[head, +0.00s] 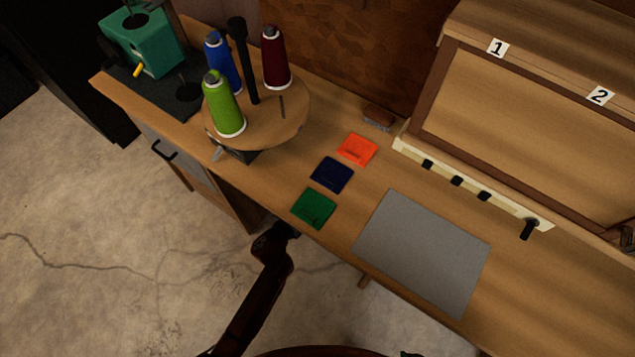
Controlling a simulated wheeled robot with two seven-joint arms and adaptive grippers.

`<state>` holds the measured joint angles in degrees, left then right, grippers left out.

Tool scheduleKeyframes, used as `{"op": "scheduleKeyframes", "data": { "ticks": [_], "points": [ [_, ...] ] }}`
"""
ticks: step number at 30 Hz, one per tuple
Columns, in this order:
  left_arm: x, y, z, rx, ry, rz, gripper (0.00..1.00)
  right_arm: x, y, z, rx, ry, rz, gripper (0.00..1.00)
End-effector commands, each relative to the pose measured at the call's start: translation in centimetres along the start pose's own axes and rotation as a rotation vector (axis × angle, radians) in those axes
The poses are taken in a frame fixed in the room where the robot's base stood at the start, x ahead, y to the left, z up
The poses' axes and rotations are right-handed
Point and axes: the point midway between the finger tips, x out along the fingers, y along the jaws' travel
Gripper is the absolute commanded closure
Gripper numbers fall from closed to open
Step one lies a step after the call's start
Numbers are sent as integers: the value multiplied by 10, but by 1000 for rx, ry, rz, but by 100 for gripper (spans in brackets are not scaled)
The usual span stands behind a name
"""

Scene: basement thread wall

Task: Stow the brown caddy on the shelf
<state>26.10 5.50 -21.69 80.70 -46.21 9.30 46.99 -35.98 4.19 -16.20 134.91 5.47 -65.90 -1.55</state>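I cannot make out a brown caddy in the head view. A wooden cabinet (541,127) with a dark brown frame and labels 1 and 2 stands at the back right of the bench; I cannot tell whether it is the shelf. Neither gripper shows.
The wooden bench (330,250) holds a round thread stand (280,120) with green, blue and dark red cones. Orange (357,149), navy (332,174) and green (313,208) squares lie beside a bare grey mat (425,250). A brush (378,117) and a hook rail (470,184) are behind.

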Motion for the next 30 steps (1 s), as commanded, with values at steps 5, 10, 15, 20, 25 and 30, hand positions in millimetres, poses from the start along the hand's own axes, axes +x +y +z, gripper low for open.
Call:
{"op": "scheduleKeyframes", "data": {
  "ticks": [5, 10, 15, 20, 25, 30],
  "points": [
    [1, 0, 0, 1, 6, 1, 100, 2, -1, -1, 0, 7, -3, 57],
    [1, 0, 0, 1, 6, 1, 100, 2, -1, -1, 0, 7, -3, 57],
    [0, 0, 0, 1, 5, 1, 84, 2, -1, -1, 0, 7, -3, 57],
    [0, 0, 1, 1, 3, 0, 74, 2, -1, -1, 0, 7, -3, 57],
    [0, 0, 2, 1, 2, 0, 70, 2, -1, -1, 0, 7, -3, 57],
    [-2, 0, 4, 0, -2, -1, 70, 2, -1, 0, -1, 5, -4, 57]
  ]
}}
